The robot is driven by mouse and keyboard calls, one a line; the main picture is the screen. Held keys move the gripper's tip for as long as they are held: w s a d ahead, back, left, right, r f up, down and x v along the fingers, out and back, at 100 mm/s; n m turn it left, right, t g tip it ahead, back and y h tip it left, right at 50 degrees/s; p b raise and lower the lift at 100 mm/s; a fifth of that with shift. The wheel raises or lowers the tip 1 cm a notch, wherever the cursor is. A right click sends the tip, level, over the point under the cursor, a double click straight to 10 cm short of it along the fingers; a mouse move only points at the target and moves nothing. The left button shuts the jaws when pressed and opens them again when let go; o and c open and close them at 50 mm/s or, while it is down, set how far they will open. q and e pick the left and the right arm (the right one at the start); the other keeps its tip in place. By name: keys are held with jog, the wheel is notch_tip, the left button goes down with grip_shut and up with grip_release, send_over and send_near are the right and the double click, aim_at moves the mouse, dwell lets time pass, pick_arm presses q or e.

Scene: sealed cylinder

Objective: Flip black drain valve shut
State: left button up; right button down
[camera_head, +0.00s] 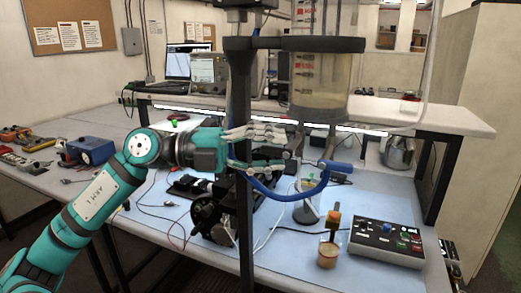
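The clear cylinder (320,75) stands upright on the black post frame (240,130), with a dark collar and cloudy yellowish liquid inside. A short dark outlet (329,146) hangs below its base, close to a blue handle-like piece (340,166). I cannot clearly make out a black drain valve or its position. My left gripper (284,154) reaches in from the left below the cylinder. Its fingers are spread apart, with nothing visibly held between them. It is left of the outlet; whether it touches anything is unclear. My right gripper is not in view.
A blue hose (285,191) curves below my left gripper. Black machinery (210,212) stands beneath it. A control box (387,241) and a small cup (328,256) are at the front right. A metal pot (398,153) stands behind. The black post stands close to my gripper.

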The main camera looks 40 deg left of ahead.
pick_arm(q)
jog(key=v, duration=1.2)
dwell(0.3)
